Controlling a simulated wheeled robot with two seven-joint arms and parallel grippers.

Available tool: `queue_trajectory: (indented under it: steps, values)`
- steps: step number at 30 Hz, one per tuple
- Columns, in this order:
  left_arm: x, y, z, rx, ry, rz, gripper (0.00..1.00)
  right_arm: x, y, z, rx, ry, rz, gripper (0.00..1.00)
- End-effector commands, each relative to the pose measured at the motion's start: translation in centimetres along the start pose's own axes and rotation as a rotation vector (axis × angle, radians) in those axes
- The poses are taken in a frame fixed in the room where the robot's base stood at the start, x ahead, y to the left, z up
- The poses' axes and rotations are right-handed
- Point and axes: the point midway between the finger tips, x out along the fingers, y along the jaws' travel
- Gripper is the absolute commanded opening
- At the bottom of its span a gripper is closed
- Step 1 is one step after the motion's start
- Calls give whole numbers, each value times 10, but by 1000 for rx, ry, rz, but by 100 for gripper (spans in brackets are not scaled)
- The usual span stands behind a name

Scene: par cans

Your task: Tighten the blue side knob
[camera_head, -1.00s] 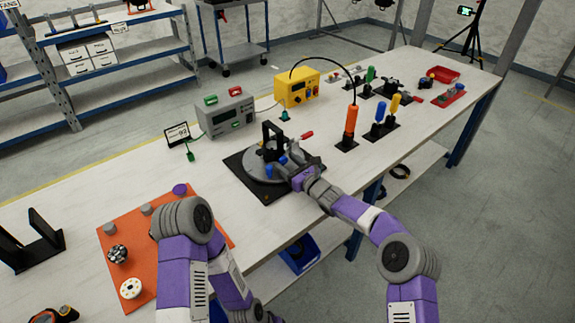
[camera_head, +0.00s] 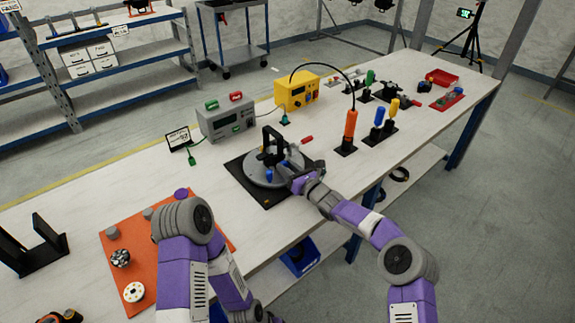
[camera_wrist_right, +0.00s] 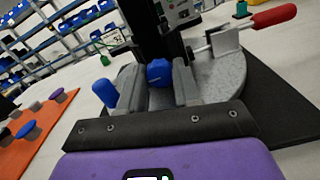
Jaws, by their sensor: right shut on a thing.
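A grey round fixture (camera_head: 258,174) with a black upright yoke (camera_head: 268,135) sits on a black square mat (camera_head: 240,166) on the bench. My right gripper (camera_head: 291,172) is at the fixture's near right side. In the right wrist view its two grey fingers (camera_wrist_right: 158,88) are shut on a blue knob (camera_wrist_right: 158,71) at the foot of the black upright. A second blue knob (camera_wrist_right: 105,94) stands left of the fingers, apart from them; it shows in the head view (camera_head: 268,174). My left arm is over the orange mat; its gripper is out of view.
A red-handled lever (camera_wrist_right: 274,16) sticks out right of the fixture. A grey instrument (camera_head: 228,119) and a yellow box (camera_head: 297,92) stand behind. Upright screwdriver-like tools, one orange (camera_head: 350,122), stand to the right. The orange mat (camera_head: 122,233) holds several small parts.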

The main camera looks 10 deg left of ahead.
Motion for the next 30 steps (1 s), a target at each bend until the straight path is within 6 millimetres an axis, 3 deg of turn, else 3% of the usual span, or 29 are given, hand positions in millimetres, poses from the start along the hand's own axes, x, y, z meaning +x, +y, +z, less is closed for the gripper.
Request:
queue_trajectory:
  steps: [1, 7, 17, 18, 23, 30]
  values:
    - [-10, 4, 0, 0, 0, 0, 59, 0, 0, 3, 66, 2, -2, 2]
    - [-18, 7, 1, 0, 0, 0, 59, 0, -1, 2, 234, 0, -1, 2]
    - [-18, 7, 1, 0, 0, 0, 59, 0, -1, 0, 257, 1, -1, 2]
    - [-18, 7, 1, 0, 0, 0, 59, 0, -1, 0, 257, 1, -1, 34]
    - [-18, 7, 1, 0, 0, 0, 59, 0, -1, 0, 256, 1, -1, 58]
    - [-18, 7, 1, 0, 0, 0, 59, 0, -1, -1, 255, 2, -1, 59]
